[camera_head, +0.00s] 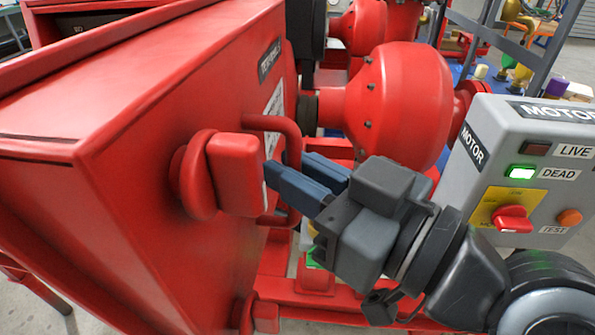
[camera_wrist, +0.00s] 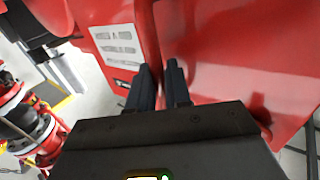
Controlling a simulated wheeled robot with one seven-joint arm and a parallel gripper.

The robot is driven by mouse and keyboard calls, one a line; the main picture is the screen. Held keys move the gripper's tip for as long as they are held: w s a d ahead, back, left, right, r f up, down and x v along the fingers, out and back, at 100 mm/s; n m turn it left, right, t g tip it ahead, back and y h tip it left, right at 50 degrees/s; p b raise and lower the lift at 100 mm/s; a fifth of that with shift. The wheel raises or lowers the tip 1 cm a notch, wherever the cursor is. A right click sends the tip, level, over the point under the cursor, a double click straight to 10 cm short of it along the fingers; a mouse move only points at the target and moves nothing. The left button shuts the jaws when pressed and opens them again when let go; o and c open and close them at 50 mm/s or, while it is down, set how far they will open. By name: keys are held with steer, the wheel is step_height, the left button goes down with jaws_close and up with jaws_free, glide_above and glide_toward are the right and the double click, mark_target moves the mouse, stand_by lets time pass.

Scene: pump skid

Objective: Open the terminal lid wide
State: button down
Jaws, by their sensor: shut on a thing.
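A large red box-shaped body (camera_head: 100,130) fills the left of the head view. The red face on its right side bears a dark label (camera_head: 269,60), only partly legible, and a white plate (camera_head: 275,100). I take this face to be the terminal lid (camera_head: 262,100); how far it stands open I cannot tell. A red bar handle (camera_head: 270,123) stands out from it. My gripper (camera_head: 287,170) is shut on the upright part of this handle, which the blue fingers partly hide. The dark fingers also show against the red metal in the wrist view (camera_wrist: 161,75).
A red knob-like block (camera_head: 236,172) on a round boss sits just left of my fingers. A grey motor control box (camera_head: 500,150) with a green DEAD lamp (camera_head: 521,173) stands close on the right. A rounded red housing (camera_head: 405,100) is behind my gripper.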

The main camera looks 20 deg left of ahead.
steer(key=c, duration=1.5)
jaws_free()
steer(key=shift+w+r, duration=0.15)
steer(key=shift+w, duration=0.1)
steer(key=shift+o, duration=0.7)
steer(key=shift+w+a, duration=0.1)
steer(key=shift+a, duration=0.1)
steer(key=shift+o, duration=0.7)
steer(key=shift+f, duration=0.2)
steer(key=b+v, duration=0.1)
steer(key=v, duration=0.7)
steer(key=shift+a, duration=0.1)
